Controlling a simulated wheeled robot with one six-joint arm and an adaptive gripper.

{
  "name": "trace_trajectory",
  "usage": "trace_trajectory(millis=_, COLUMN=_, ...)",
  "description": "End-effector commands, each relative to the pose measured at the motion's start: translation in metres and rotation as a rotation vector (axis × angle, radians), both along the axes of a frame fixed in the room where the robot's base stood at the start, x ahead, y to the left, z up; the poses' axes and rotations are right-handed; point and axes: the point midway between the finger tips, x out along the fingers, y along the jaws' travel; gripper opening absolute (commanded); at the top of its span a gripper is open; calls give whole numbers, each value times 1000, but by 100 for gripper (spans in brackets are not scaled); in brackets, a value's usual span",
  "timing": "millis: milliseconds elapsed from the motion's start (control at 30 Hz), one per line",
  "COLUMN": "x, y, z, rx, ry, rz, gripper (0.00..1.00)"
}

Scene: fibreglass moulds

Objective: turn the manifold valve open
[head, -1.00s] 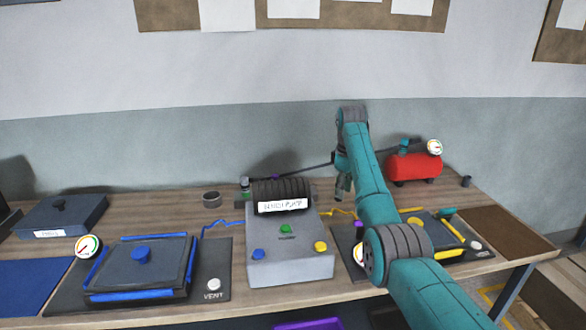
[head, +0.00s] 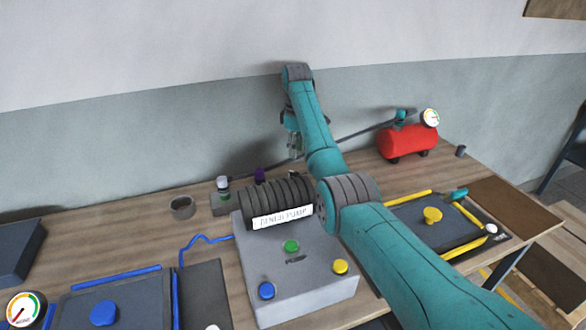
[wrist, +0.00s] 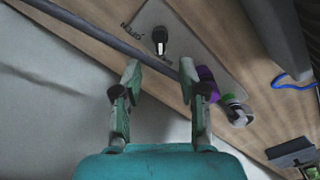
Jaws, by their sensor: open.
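Behind the pump, a grey manifold plate (wrist: 205,45) with a mark that seems to read OPEN lies on the bench in the wrist view. A small dark fitting with a pale end (wrist: 160,40) stands near that mark. A purple round part (wrist: 207,84) sits by the right finger and also shows in the head view (head: 260,175). I cannot tell which part is the valve handle. My gripper (wrist: 159,74) is open and empty, its fingers pointing towards the plate. The purple part is outside the gap, and contact with it is unclear. My gripper (head: 293,143) is partly hidden by my arm in the head view.
The bench pump (head: 290,265) stands in front, with a ribbed dark body (head: 270,195). A dark pipe (head: 360,130) runs to the red tank (head: 408,142). A clear-and-grey fitting (head: 222,188) and a grey ring (head: 183,207) stand left. Moulds flank the pump.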

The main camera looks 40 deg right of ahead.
Motion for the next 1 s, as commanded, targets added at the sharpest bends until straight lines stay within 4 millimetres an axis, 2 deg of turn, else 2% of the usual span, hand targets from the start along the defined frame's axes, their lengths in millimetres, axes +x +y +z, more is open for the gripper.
trace_trajectory(millis=300, x=0, y=0, z=-57, rx=0, ry=1, rz=0, gripper=42)
trace_trajectory(millis=500, x=0, y=0, z=-80, rx=0, ry=1, rz=0, gripper=42)
trace_trajectory(millis=700, x=0, y=0, z=-89, rx=0, ry=-1, rz=0, gripper=42)
trace_trajectory(millis=933, x=0, y=0, z=-89, rx=0, ry=-1, rz=0, gripper=42)
trace_trajectory(millis=967, x=0, y=0, z=-89, rx=0, ry=-1, rz=0, gripper=37)
trace_trajectory(millis=1000, x=0, y=0, z=-89, rx=0, ry=-1, rz=0, gripper=27)
